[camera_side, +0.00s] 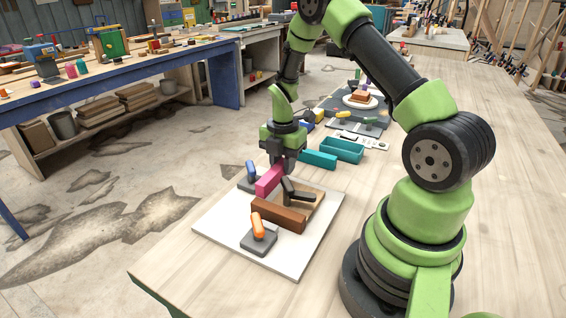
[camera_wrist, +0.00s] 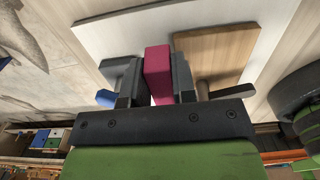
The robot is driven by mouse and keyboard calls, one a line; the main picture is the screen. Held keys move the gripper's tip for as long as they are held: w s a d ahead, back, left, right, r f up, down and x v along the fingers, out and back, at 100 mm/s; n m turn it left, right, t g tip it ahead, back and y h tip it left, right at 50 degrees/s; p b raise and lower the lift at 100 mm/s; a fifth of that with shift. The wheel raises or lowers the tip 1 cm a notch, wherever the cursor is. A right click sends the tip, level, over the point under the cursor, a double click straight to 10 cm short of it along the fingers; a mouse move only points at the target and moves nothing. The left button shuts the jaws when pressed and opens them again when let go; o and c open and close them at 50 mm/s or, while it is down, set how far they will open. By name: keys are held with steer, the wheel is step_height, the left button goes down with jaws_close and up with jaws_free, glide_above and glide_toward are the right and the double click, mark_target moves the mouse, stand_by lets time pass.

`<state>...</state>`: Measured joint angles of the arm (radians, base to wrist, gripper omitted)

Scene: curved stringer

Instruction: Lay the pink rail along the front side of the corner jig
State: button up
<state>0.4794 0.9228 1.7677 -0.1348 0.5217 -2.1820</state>
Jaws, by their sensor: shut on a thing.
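My gripper (camera_side: 279,160) is shut on the pink rail (camera_side: 268,181) and holds it over the white board (camera_side: 225,222). The rail also shows between the two fingers in the wrist view (camera_wrist: 158,68). Brown wooden pieces stand on the board beside the rail: a dark brown bar (camera_side: 278,216) at the front and a lighter plate (camera_side: 312,199) behind it, which seem to form the corner jig. The plate also shows right of the rail in the wrist view (camera_wrist: 222,52). I cannot tell whether the rail touches the board or the jig.
On the board stand a clamp with an orange handle (camera_side: 258,226), one with a blue handle (camera_side: 251,170) and a black clamp (camera_side: 292,189) close by my gripper. The front table area is clear.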

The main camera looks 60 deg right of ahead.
mark_target(274, 176)
steer(key=shift+f, duration=1.25)
stand_by(0.4)
steer(key=o, duration=1)
step_height(274, 176, up, 10)
steer(key=shift+f, duration=0.1)
steer(key=s+a+r+m+t, duration=0.1)
steer(key=a+r+m+t, duration=0.1)
steer(key=a+r+m, duration=0.6)
steer(key=s+a+r+m+t, duration=0.1)
steer(key=s+a+r+m, duration=0.2)
steer(key=s+m, duration=0.1)
steer(key=s+a+r+m+t+y, duration=0.1)
steer(key=s+a+r+m+t, duration=0.1)
steer(key=s+a+r+m, duration=0.1)
steer(key=s+a+r+m+t+y, duration=0.1)
steer(key=s+a+r+m+t, duration=0.1)
steer(key=s+a+r+m, duration=0.2)
steer(key=shift+s+r+m, duration=0.25)
steer(key=shift+s+m, duration=0.5)
steer(key=shift+m, duration=0.05)
steer(key=shift+s+r+m, duration=0.2)
steer(key=shift+s+m, duration=0.55)
steer(key=shift+m, duration=0.05)
